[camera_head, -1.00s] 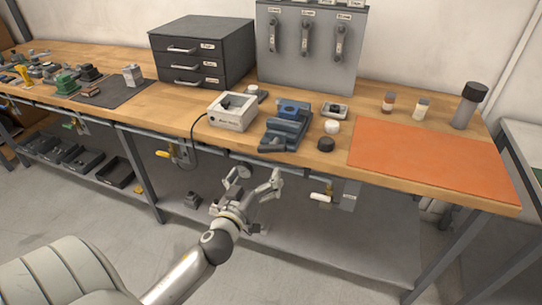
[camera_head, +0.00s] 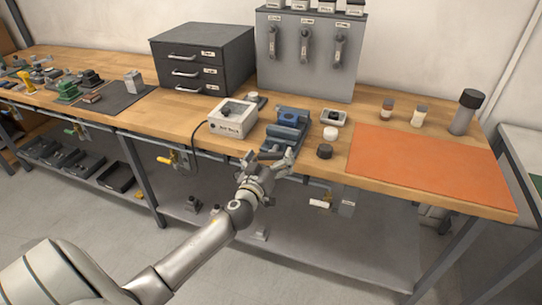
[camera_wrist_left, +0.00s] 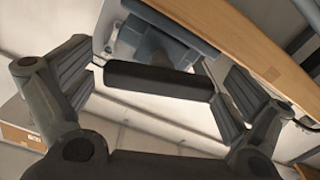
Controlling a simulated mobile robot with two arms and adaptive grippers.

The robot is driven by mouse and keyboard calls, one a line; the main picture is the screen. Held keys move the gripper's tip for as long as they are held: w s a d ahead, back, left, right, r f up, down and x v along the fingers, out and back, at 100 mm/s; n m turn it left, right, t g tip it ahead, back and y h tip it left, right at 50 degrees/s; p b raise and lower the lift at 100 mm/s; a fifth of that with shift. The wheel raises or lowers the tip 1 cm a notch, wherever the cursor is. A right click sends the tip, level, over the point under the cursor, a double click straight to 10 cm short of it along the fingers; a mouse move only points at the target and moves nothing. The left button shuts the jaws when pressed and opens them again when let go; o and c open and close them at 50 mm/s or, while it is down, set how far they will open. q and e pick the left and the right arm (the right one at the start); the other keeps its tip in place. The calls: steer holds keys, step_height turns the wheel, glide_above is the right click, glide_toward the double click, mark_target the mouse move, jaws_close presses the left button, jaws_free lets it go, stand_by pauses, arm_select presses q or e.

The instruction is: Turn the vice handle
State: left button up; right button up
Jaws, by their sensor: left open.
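The blue-grey vice (camera_head: 287,130) stands at the front edge of the wooden bench, right of the white box. Its underside and front (camera_wrist_left: 155,48) show in the left wrist view. My left gripper (camera_head: 269,159) is at the vice's front, just off the bench edge, with its fingers apart. In the left wrist view a dark rounded bar (camera_wrist_left: 160,81), which looks like the vice handle, lies between the two spread fingers. Gaps show at both its ends, so I see no grip on it. My right gripper is out of view.
The white box (camera_head: 233,117) with a cable stands left of the vice. A black round knob (camera_head: 324,151) and a white one (camera_head: 330,133) are to its right. An orange mat (camera_head: 430,162) covers the bench's right. Clamps hang under the front edge.

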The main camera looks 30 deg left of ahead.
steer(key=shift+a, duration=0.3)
arm_select(q)
steer(key=c, duration=1)
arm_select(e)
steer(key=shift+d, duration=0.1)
